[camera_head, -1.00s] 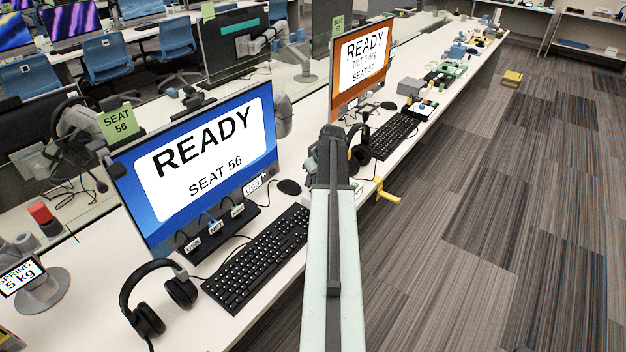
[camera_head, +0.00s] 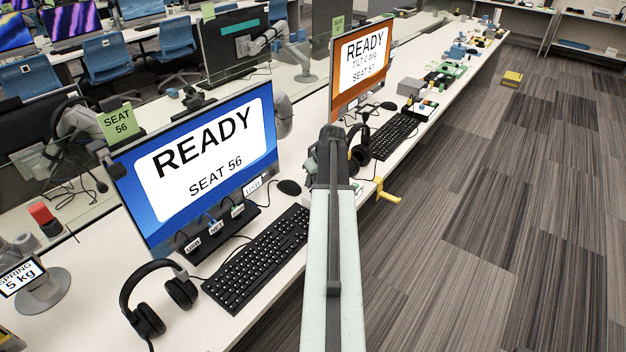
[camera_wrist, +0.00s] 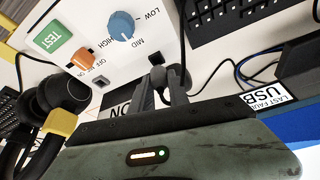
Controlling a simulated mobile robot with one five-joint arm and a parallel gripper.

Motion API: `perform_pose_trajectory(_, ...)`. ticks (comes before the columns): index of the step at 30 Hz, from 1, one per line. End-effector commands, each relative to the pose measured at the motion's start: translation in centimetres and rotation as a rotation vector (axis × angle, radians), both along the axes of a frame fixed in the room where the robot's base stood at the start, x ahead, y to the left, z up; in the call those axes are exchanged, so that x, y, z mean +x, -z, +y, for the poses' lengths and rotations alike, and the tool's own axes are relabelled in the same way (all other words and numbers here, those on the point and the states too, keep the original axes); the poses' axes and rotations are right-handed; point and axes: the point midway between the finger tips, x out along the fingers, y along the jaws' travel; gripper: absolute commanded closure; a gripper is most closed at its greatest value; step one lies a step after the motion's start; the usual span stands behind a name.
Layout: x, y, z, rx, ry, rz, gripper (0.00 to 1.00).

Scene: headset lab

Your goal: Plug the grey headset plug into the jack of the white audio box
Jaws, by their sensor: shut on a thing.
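The white audio box (camera_wrist: 105,50) fills the upper left of the wrist view, with a green TEST button, an orange switch and a blue knob. A small dark round opening (camera_wrist: 156,58), which looks like its jack, lies just beyond my fingertips. My gripper (camera_wrist: 168,82) is shut on the grey headset plug (camera_wrist: 160,76), which is mostly hidden between the fingers. I cannot tell whether the plug's tip is inside the jack. In the head view my arm hides the gripper, plug and most of the box. The black headset (camera_head: 358,147) stands just right of my arm's end.
A black earcup (camera_wrist: 60,92) and a yellow part (camera_wrist: 61,122) are close on the left in the wrist view. Black cables (camera_wrist: 215,72) run on the right by a USB label (camera_wrist: 268,95). Keyboards (camera_head: 262,255) and monitors crowd the desk; the floor at right is open.

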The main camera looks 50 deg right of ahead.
Motion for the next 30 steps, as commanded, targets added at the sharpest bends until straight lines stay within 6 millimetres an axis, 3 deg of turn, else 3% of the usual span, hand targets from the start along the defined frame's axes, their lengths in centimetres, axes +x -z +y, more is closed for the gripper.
perform_pose_trajectory(30, 0.0, 1.9, 0.0, 0.0, 0.0, 0.0, 1.0)
